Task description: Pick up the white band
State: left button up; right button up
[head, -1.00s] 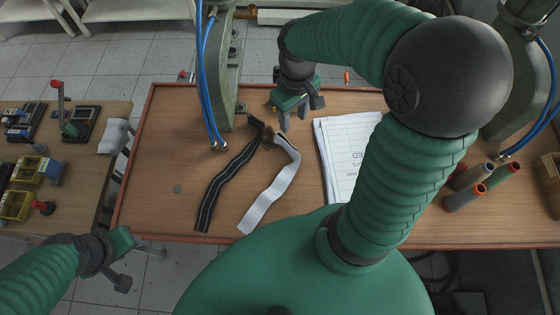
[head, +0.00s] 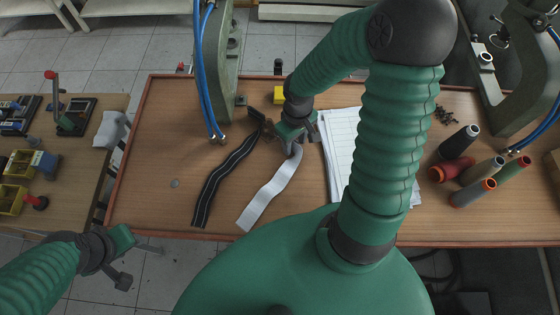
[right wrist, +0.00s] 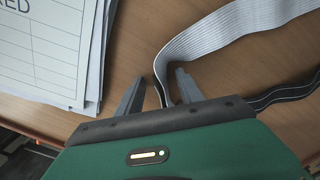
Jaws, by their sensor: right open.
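The white band (head: 268,195) lies wavy on the wooden table, its far end under my right gripper (head: 300,146). In the right wrist view the white band (right wrist: 235,32) curves round and its edge runs down between the two fingers of my right gripper (right wrist: 158,84). The fingers are apart, one on each side of the band; I cannot tell whether either touches it. A black band with pale stripes (head: 220,182) lies to its left. My left gripper (head: 138,263) is open and empty, off the table's front left corner.
Paper sheets (head: 343,135) lie right of the gripper. A green press column (head: 212,70) with blue hoses stands behind the bands. A side table (head: 60,170) holds small parts. The table's left front is clear, save a small disc.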

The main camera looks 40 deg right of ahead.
jog(key=shift+r, duration=0.1)
grip_shut()
dwell(0.3)
